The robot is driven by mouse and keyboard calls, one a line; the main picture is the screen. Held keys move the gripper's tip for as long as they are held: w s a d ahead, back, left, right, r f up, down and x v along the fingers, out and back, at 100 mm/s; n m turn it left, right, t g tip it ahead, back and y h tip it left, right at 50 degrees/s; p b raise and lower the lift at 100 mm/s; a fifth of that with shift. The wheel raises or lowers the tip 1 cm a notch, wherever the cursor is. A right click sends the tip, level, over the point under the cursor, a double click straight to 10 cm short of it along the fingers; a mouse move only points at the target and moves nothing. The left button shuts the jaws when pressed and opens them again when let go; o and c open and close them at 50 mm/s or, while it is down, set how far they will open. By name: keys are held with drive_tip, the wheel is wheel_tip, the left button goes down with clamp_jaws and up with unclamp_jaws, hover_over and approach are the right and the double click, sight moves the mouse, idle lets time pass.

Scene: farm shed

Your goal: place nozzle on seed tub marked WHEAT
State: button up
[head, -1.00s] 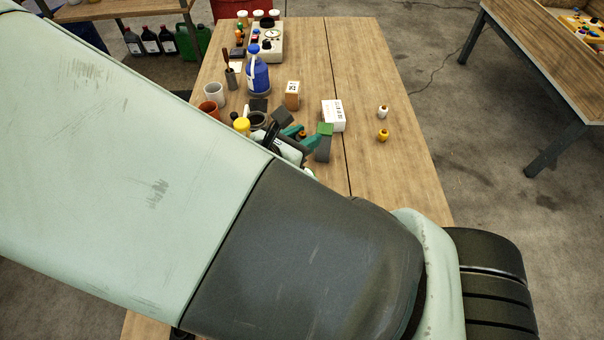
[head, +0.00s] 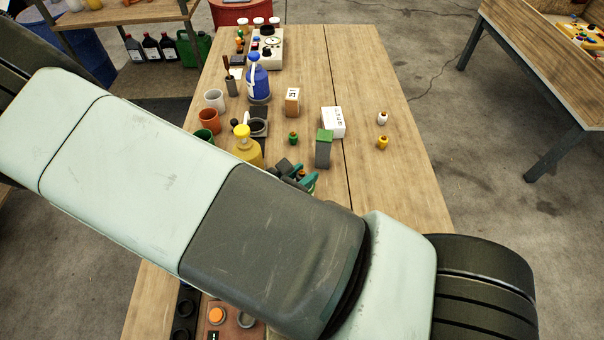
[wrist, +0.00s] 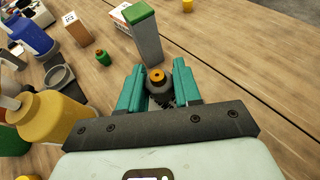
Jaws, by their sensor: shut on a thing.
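My gripper (head: 300,178) is low over the middle of the table, partly hidden by my arm in the head view. In the wrist view its teal fingers (wrist: 158,88) are shut on a dark grey nozzle (wrist: 157,78) with an orange top. Other small nozzle-like pieces stand on the table: a green one with an orange top (head: 293,139), a white one (head: 383,118) and a yellow one (head: 383,142). I cannot read the word WHEAT on anything, so I cannot tell which thing is that tub.
A grey box with a green top (head: 323,150) stands just beyond my gripper. A yellow bottle (head: 246,150) is to its left. A white box (head: 333,122), an orange-brown box (head: 292,102) and a blue bottle (head: 257,80) stand farther back. The table's right side is mostly clear.

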drive_tip(key=o, duration=1)
drive_tip(key=shift+f, duration=0.15)
